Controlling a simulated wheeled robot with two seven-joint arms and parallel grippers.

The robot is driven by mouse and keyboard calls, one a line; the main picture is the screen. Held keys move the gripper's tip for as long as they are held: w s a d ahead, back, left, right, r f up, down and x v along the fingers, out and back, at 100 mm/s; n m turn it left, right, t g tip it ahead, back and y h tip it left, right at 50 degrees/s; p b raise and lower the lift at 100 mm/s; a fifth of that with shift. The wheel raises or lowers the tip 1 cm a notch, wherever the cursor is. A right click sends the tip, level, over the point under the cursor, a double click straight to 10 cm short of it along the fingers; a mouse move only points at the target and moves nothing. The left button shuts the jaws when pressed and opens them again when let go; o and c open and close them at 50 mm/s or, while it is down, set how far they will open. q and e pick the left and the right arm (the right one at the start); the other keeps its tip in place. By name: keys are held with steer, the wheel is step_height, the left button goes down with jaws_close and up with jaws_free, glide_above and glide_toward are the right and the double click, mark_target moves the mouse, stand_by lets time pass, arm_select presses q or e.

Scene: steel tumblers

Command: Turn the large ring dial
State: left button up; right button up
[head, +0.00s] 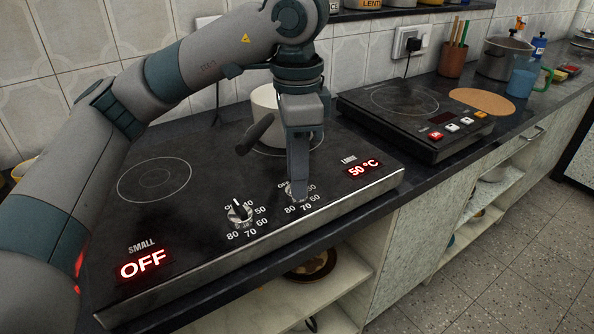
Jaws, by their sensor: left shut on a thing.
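The black cooktop (130,225) has two dials on its front part. The left dial (239,211) is silver and stands beside the SMALL ring's display (143,263), which reads OFF. The large ring dial (295,188) is to the right, mostly hidden behind my left gripper. The display marked LARGE (363,168) reads 50 °C. My left gripper (298,195) points down, with its fingers shut on the large ring dial. My right gripper is not in view.
A pale pot with a dark handle (265,103) stands on the rear ring, just behind my left gripper. A second black hob (405,112) is to the right on the counter. Beyond it are a brown utensil cup (452,60), a steel pot (503,60) and a blue mug (521,78).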

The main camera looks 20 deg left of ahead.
arm_select(q)
steer(key=shift+m, duration=1.1)
steer(key=o, duration=1)
steer(key=shift+o, duration=0.2)
steer(key=shift+r, duration=0.1)
